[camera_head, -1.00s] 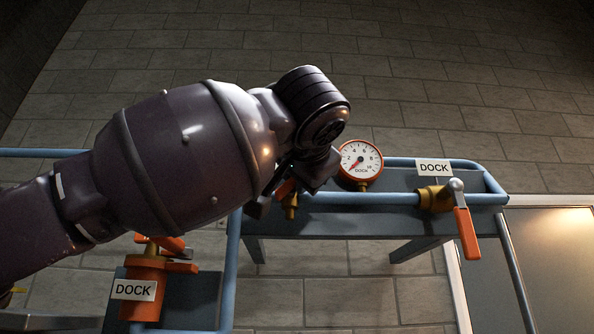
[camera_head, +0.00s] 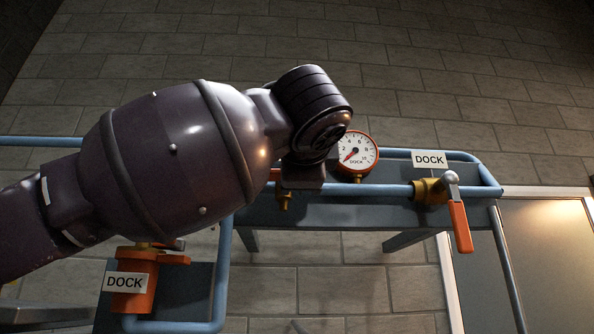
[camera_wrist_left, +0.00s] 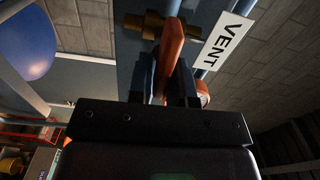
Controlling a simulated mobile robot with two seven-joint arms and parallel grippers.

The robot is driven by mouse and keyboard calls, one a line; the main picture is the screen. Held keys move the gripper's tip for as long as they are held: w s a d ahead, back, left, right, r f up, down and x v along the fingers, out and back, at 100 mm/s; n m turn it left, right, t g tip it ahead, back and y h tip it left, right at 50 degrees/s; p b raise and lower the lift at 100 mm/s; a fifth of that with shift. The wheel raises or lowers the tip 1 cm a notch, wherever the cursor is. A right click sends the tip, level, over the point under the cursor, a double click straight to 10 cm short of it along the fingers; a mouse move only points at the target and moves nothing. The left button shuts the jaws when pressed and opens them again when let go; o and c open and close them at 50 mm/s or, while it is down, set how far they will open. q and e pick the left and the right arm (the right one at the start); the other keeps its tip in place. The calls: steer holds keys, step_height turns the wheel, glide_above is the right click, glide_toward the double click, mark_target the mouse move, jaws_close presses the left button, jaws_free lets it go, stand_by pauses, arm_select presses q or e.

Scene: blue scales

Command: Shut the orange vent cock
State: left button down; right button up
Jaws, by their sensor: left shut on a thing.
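The vent cock's orange handle (camera_wrist_left: 172,42) stands between the fingers of my left gripper (camera_wrist_left: 168,82) in the left wrist view, and the gripper is shut on it. The cock's brass body (camera_wrist_left: 150,24) is just beyond, beside a white VENT label (camera_wrist_left: 228,42). In the head view my left gripper (camera_head: 302,174) is at the blue pipe, left of the gauge. My wrist hides most of the cock there; only a bit of orange handle (camera_head: 273,174) and brass (camera_head: 284,198) shows. My right gripper is not in view.
A round DOCK gauge (camera_head: 358,150) is close to the right of my left wrist. A DOCK valve with an orange lever (camera_head: 461,227) hangs farther right. An orange DOCK fitting (camera_head: 137,265) is below my left arm. A blue sphere (camera_wrist_left: 25,38) shows in the left wrist view.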

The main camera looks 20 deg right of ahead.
arm_select(q)
steer(key=shift+f+m, duration=0.1)
steer(key=shift+m, duration=0.2)
steer(key=c, duration=1.2)
jaws_free()
steer(key=shift+s, duration=0.1)
steer(key=b+v, duration=0.3)
steer(key=v, duration=0.7)
steer(key=shift+s+a, duration=0.1)
steer(key=shift+s, duration=0.2)
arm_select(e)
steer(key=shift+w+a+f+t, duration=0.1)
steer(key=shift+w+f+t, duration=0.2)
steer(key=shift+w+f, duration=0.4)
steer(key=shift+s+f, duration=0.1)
